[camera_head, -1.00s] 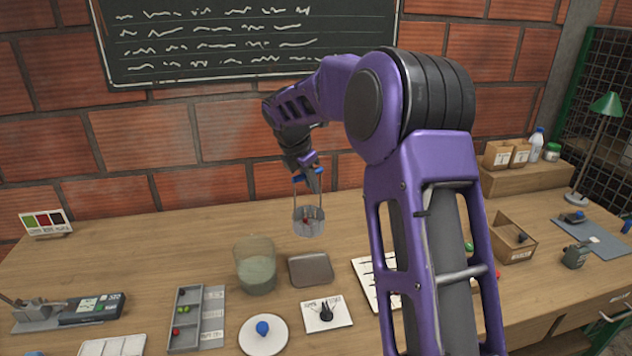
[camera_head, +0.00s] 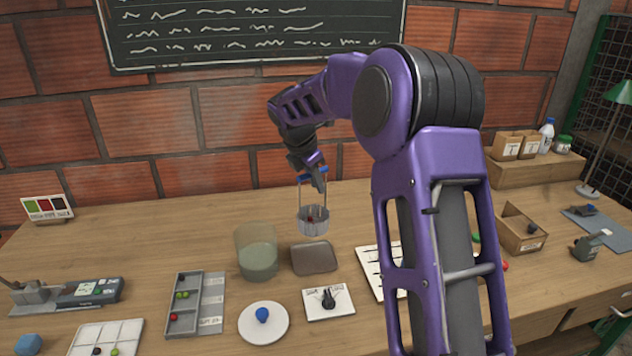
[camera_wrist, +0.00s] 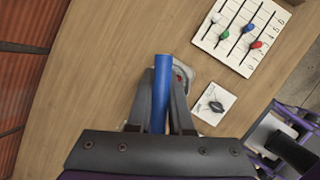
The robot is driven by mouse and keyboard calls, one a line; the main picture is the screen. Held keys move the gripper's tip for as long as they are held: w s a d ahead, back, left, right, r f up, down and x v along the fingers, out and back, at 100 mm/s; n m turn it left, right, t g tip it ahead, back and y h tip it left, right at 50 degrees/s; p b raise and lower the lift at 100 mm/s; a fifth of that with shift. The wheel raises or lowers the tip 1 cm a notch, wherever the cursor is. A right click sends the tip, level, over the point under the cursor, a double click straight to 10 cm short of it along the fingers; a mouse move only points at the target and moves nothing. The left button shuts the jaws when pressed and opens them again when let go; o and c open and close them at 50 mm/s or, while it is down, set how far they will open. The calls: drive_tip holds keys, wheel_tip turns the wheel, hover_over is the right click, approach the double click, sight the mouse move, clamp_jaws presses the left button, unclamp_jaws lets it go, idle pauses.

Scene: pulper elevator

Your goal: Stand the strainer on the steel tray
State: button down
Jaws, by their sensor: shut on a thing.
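The strainer (camera_head: 314,225) is a small grey basket with red contents, tall thin side rods and a blue handle on top. My gripper (camera_head: 315,175) is shut on the blue handle, which shows between the fingers in the wrist view (camera_wrist: 162,85). The basket hangs upright. In the head view it appears just behind and above the steel tray (camera_head: 314,260), a grey rounded square on the table; their exact gap cannot be told. In the wrist view, the handle and fingers hide most of what lies below.
A glass beaker of greenish liquid (camera_head: 257,255) stands close left of the tray. In front are a white plate with a blue item (camera_head: 264,322) and a card with a black object (camera_head: 328,302). A white slider board (camera_head: 375,265) lies right. Table behind the tray is mostly clear.

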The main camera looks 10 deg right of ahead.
drive_tip(key=b, duration=0.5)
hover_over(319, 221)
drive_tip(key=a, duration=0.1)
drive_tip(key=shift+s+f, duration=0.25)
drive_tip(key=shift+f, duration=1.1)
drive_tip(key=shift+s+f, duration=0.2)
drive_tip(key=shift+f, duration=1.1)
drive_tip(key=shift+f+b, duration=0.85)
drive_tip(key=shift+f, duration=1.7)
drive_tip(key=c, duration=0.7)
unclamp_jaws()
drive_tip(key=shift+c, duration=0.2)
drive_tip(key=p+v, duration=0.3)
drive_tip(key=v, duration=1.4)
drive_tip(key=shift+r, duration=0.25)
drive_tip(key=shift+s, duration=0.1)
